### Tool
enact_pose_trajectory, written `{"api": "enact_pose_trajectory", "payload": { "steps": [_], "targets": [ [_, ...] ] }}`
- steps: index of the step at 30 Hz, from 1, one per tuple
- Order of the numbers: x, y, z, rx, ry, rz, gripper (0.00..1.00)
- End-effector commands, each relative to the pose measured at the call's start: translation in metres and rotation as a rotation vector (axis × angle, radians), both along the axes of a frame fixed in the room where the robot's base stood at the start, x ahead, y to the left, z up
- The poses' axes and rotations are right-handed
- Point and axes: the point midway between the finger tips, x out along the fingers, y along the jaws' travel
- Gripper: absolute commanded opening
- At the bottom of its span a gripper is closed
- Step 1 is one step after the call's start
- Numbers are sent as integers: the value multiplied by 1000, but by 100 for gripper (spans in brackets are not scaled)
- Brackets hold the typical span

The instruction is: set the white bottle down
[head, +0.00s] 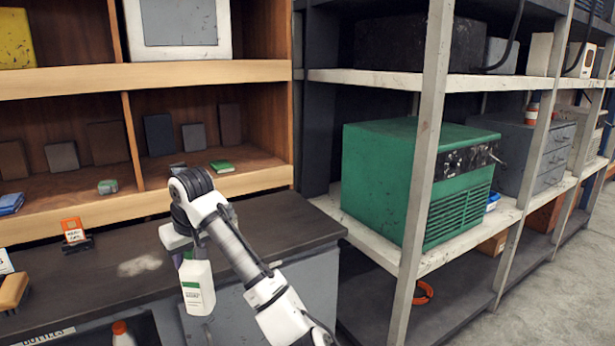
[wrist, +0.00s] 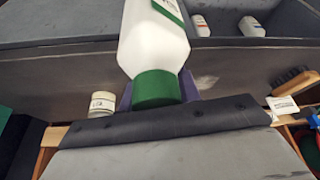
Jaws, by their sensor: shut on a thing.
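The white bottle (head: 198,287) has a green cap and a green-and-white label. My gripper (head: 178,240) is shut on it near its top, and the bottle hangs upright below the jaws. In the head view it hangs in front of the dark bench's edge, with nothing seen under it. In the wrist view the bottle body (wrist: 155,38) points to the top of the picture. The jaws (wrist: 157,92) grip at the green cap there. In the head view my arm hides part of the bench behind the gripper.
The dark bench top (head: 120,250) has free room. A low compartment labelled bottles (head: 50,337) holds an orange-capped bottle (head: 122,334). A shelf rack with a green machine (head: 400,180) stands right.

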Motion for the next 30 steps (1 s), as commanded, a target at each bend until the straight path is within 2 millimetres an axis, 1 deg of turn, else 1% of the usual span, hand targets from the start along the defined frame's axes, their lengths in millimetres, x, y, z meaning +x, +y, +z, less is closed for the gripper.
{"api": "enact_pose_trajectory", "payload": {
  "steps": [1, 6, 10, 14, 15, 19, 23, 24, 26, 30],
  "targets": [
    [5, -9, -19, 4, 7, -37, 0],
    [20, -42, -77, 3, 6, -166, 0],
    [25, -67, -121, 2, 6, -257, 0],
    [24, -93, -165, 2, 5, -346, 0],
    [23, -101, -179, 1, 5, -372, 0],
    [15, -127, -223, 0, 4, -453, 0],
    [2, -154, -265, 0, 4, -531, 0],
    [-3, -162, -278, -1, 4, -552, 0],
    [-12, -175, -297, -1, 3, -584, 0],
    [-36, -204, -341, -2, 4, -656, 0]
  ]
}}
